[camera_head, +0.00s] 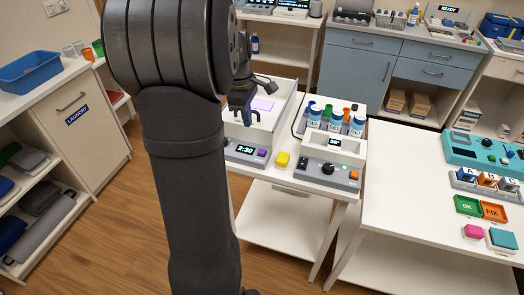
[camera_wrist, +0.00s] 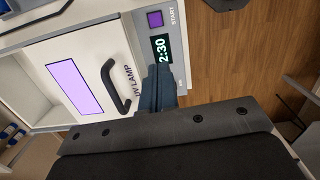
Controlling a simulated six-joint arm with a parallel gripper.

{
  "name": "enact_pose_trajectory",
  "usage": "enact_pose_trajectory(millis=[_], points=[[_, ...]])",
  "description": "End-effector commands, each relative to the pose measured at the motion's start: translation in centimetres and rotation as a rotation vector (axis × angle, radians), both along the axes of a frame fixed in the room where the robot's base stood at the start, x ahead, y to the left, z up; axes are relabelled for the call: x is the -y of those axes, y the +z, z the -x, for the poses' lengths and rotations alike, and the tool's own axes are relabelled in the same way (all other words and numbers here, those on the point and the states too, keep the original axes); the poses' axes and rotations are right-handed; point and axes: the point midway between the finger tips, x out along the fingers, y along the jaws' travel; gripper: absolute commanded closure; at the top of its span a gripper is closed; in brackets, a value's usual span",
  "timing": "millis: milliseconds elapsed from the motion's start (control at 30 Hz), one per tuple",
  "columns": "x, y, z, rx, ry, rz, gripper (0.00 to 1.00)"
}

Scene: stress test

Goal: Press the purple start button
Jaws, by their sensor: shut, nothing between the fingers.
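The purple start button (camera_wrist: 155,18) is a small square on the grey front panel of the UV lamp box, with the word START beside it. It also shows in the head view (camera_head: 262,153), right of the 2:30 display (camera_head: 245,149). That display shows in the wrist view too (camera_wrist: 162,48). My gripper (camera_wrist: 158,72) is shut and empty. Its fingertips are near the display and apart from the button in the picture. In the head view, my gripper (camera_head: 246,116) hangs over the front of the box. I cannot tell whether it touches anything.
The UV lamp box has a black handle (camera_wrist: 115,86) and a purple window (camera_wrist: 75,87). A yellow block (camera_head: 282,159) sits right of its panel. A machine with a black knob (camera_head: 328,169) and several bottles stands farther right. Wooden floor lies in front.

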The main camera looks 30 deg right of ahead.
Motion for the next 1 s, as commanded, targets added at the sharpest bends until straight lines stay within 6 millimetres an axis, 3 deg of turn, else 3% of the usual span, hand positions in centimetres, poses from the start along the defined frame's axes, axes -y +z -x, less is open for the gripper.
enact_pose_trajectory(millis=[200, 400, 1000], points=[[-0.3, 5.0, -0.4, 0.003, -0.001, 0.001, 1.00], [-0.5, 7.6, -0.5, 0.001, -0.001, 0.001, 1.00], [-0.6, 8.3, -0.6, -0.001, -0.001, -0.001, 1.00]])
